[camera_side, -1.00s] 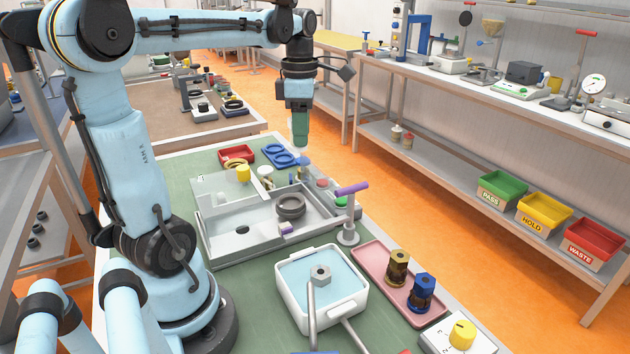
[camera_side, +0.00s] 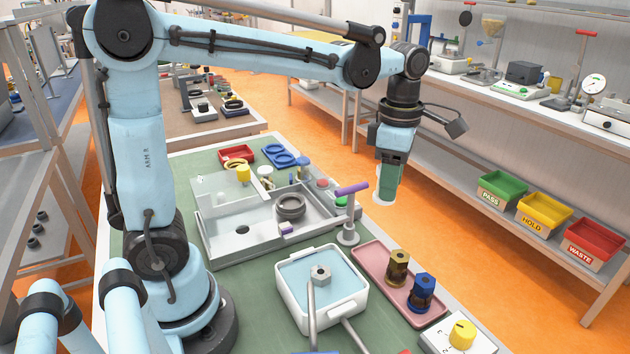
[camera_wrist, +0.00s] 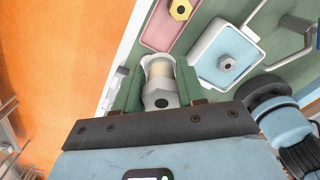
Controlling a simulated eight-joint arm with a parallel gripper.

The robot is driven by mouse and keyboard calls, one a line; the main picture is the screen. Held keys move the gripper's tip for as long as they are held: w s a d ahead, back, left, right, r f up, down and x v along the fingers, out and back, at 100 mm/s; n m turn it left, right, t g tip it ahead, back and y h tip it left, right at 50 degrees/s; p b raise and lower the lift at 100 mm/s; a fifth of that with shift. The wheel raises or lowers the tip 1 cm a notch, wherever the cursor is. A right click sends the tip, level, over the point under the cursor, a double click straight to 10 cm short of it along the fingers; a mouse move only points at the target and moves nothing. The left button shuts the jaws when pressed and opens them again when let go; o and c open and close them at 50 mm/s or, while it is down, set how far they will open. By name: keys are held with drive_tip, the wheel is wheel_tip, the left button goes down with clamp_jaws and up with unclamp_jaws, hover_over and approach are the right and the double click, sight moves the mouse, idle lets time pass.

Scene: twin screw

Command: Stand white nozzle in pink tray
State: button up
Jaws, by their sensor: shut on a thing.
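My gripper (camera_side: 388,180) is shut on the white nozzle (camera_side: 383,199), which hangs below the green jaws in the side view. In the wrist view the nozzle (camera_wrist: 160,87) sits between the two green fingers (camera_wrist: 158,90), with its hex end and dark hole toward the camera and a cream band around its body. The pink tray (camera_side: 368,256) lies on the bench to the right of the white basin. A brown-and-gold nozzle (camera_side: 398,268) and a blue nozzle (camera_side: 421,292) stand upright in the tray. My gripper is above and beyond the tray, apart from it.
A white basin (camera_side: 281,283) with a grey hex piece stands left of the tray. A post with a purple handle (camera_side: 352,188) rises just behind the tray. A box with a yellow knob (camera_side: 462,334) sits in front. The tray's far end is bare.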

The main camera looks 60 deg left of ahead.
drive_tip(key=shift+f, duration=6.45)
drive_tip(key=shift+f, duration=0.9)
drive_tip(key=o, duration=1.1)
drive_tip(key=shift+o, duration=0.4)
drive_tip(key=o, duration=0.5)
wheel_tip(320, 180, up, 7)
